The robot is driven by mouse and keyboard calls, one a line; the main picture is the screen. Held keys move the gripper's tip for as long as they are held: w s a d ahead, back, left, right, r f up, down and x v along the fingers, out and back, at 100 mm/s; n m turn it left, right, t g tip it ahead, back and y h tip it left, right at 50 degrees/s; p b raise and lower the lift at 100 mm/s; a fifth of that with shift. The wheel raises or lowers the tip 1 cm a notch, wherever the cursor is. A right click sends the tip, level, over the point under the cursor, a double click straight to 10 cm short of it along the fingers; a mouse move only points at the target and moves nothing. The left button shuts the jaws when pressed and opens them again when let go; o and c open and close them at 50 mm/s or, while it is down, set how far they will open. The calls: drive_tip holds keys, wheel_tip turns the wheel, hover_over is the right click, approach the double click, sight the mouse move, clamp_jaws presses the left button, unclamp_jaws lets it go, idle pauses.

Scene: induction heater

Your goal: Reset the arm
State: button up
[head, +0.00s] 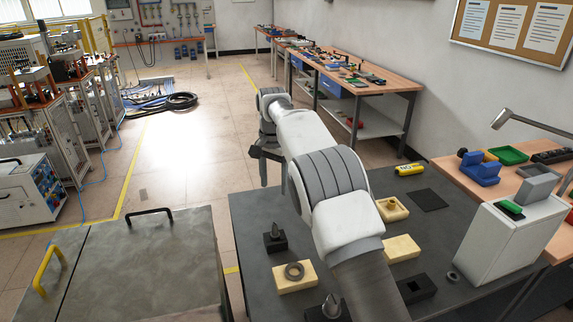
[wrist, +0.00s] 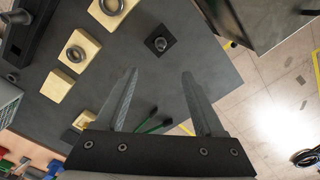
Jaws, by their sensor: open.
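My arm reaches from the bottom of the head view over the dark worktable (head: 250,215). My gripper (wrist: 158,76) is open in the wrist view, with nothing between its two fingers. Beyond the fingertips stands a black block with a metal cone (wrist: 160,41).
A black block with a cone (head: 275,240) and a white box unit (head: 510,235) stand there too. A grey cabinet top with handles (head: 145,262) is at left.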

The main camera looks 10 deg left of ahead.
drive_tip(key=s+d+r+n+t+y, duration=0.1)
drive_tip(key=s+d+r, duration=0.5)
drive_tip(key=d+r, duration=0.35)
drive_tip(key=s+d+r+n+t, duration=0.1)
drive_tip(key=s+d+r+t, duration=0.1)
drive_tip(key=s+d+r, duration=0.6)
drive_tip(key=s+d+f+n+t, duration=0.1)
drive_tip(key=s+d, duration=0.3)
drive_tip(key=s, duration=0.3)
drive_tip(key=s+d+f, duration=0.2)
drive_tip(key=s+d, duration=0.2)
drive_tip(key=s, duration=0.4)
drive_tip(key=s+d+f+n+t+h, duration=0.1)
drive_tip(key=s+d+f, duration=0.1)
drive_tip(key=s+d, duration=0.2)
drive_tip(key=s, duration=0.3)
drive_tip(key=shift+s+n+t, duration=0.3)
